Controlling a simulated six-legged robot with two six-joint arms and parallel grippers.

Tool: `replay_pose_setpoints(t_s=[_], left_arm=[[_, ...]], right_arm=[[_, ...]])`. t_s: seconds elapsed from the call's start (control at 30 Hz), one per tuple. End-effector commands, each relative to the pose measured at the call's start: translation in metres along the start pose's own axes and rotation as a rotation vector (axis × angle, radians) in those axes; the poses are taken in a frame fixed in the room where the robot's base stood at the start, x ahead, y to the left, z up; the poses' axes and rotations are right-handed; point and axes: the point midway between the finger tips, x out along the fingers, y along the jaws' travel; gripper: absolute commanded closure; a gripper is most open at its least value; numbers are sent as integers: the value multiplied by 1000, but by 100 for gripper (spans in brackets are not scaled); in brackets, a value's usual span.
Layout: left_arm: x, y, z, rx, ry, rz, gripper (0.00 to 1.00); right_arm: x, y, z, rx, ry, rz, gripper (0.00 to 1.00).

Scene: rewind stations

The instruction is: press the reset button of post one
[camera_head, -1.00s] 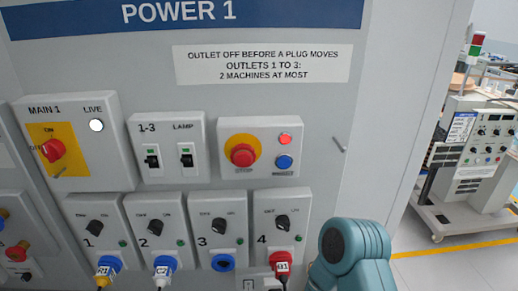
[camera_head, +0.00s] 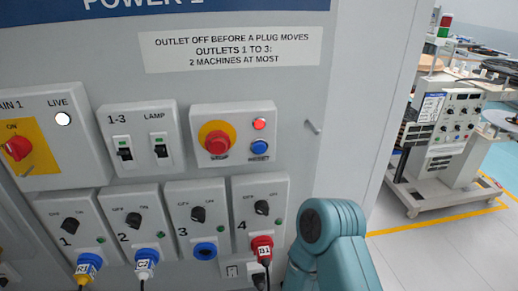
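The POWER 1 post (camera_head: 330,45) is a grey panel filling the left and middle of the head view. Its stop and reset box (camera_head: 234,137) holds a red mushroom button on a yellow ring (camera_head: 217,139), a lit red lamp (camera_head: 259,124) and, below the lamp, the blue reset button (camera_head: 259,147). The small label under the blue button is hard to read. A teal part of my arm (camera_head: 335,235) rises at the bottom, right of outlet 4 and below the reset box. It is apart from the button in the picture. Neither gripper shows.
Outlets 1 to 4 (camera_head: 262,200) have knobs; 1, 2 and 4 hold plugs with cables. The 1-3 and lamp switches (camera_head: 141,142) and the main switch (camera_head: 17,148) are left. A wheeled machine (camera_head: 440,145) stands beyond open floor.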

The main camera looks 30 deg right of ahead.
Motion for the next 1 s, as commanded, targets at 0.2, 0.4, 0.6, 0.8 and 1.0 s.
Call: replay_pose_setpoints(t_s=[0.2,0.4,0.6,0.8,1.0], left_arm=[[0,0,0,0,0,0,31],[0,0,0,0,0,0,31],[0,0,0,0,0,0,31],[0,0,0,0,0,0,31],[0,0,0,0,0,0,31]], right_arm=[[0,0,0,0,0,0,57],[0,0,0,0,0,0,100],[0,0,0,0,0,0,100],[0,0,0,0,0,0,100],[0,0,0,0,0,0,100]])
